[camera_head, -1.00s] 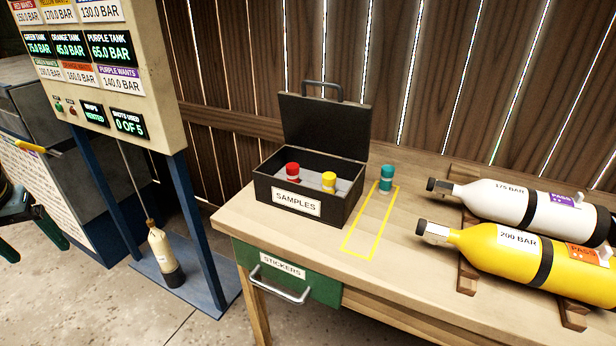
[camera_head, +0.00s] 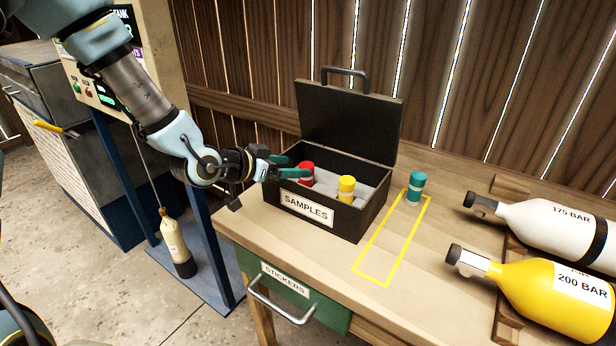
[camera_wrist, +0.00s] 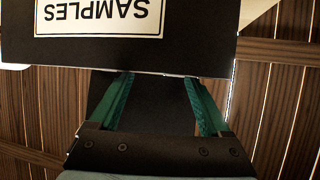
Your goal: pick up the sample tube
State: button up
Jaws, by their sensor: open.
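Three capped sample tubes show in the head view. A red one (camera_head: 306,174) and a yellow one (camera_head: 347,188) stand in the open black samples case (camera_head: 318,222). A teal one (camera_head: 416,187) stands on the table at the far end of a yellow outlined rectangle (camera_head: 372,281). My gripper (camera_head: 288,168) is at the left side of the case, just left of the red tube, with its green fingers apart and nothing between them. In the wrist view my gripper (camera_wrist: 160,78) also shows open, with the case's upside-down label (camera_wrist: 98,16) beyond it; no tube shows there.
The case's raised lid (camera_head: 348,122) stands behind the tubes. A yellow bottle (camera_head: 545,290) and a white bottle (camera_head: 550,228) lie on wooden racks at right. A green drawer (camera_head: 295,296) is under the table. Bare tabletop (camera_head: 440,250) lies right of the rectangle.

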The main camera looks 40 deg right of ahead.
aim_at(304, 166)
jog(key=shift+p+x, duration=1.1)
jog(key=shift+x, duration=1.9)
jog(key=shift+r, duration=0.1)
grip_shut()
